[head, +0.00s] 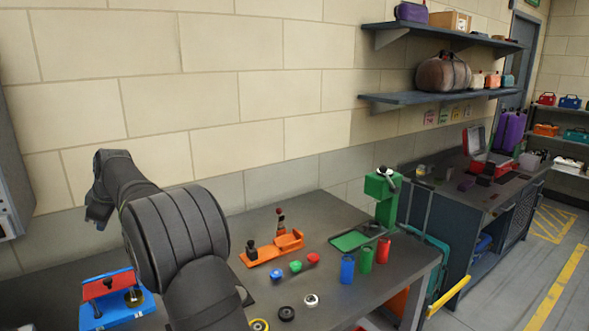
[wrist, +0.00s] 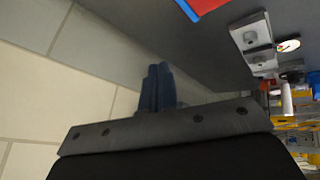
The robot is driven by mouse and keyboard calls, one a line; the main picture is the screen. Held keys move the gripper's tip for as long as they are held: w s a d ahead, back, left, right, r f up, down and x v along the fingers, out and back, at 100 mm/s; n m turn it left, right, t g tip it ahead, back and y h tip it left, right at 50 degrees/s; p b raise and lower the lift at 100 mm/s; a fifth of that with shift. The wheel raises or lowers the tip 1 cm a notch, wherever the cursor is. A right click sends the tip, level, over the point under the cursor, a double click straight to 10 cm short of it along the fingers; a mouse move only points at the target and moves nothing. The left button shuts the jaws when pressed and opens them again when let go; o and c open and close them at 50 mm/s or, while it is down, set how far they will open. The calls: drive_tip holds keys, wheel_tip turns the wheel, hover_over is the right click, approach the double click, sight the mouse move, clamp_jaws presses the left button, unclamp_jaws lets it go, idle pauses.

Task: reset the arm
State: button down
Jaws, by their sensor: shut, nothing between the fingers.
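My gripper (wrist: 158,88) shows in the wrist view with its two blue-grey fingers together and nothing between them. In the head view my dark arm rises at the left, bent, and its end, with the gripper (head: 96,218), hangs in front of the wall. The gripper is above the left part of the grey table (head: 345,290) and apart from the things on it. My arm hides part of the table and the wall behind.
A blue and red fixture (head: 110,316) stands below my arm. An orange fixture (head: 262,254), small coloured pieces, blue (head: 347,269), green (head: 366,260) and red (head: 383,251) cylinders, and a green press (head: 385,207) stand to the right. The wall is close behind.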

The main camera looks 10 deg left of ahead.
drive_tip(key=d+r+n+h, duration=0.2)
drive_tip(key=d+r+n, duration=0.2)
drive_tip(key=r+n, duration=0.1)
drive_tip(key=shift+r+n+g, duration=0.3)
drive_tip(key=shift+n, duration=0.2)
drive_tip(key=a+f+m+t+y, duration=0.1)
drive_tip(key=a+f+m+y, duration=0.2)
drive_tip(key=a+f+m, duration=0.3)
drive_tip(key=shift+f+m, duration=2.15)
drive_tip(key=shift+m, duration=0.75)
drive_tip(key=shift+a, duration=0.1)
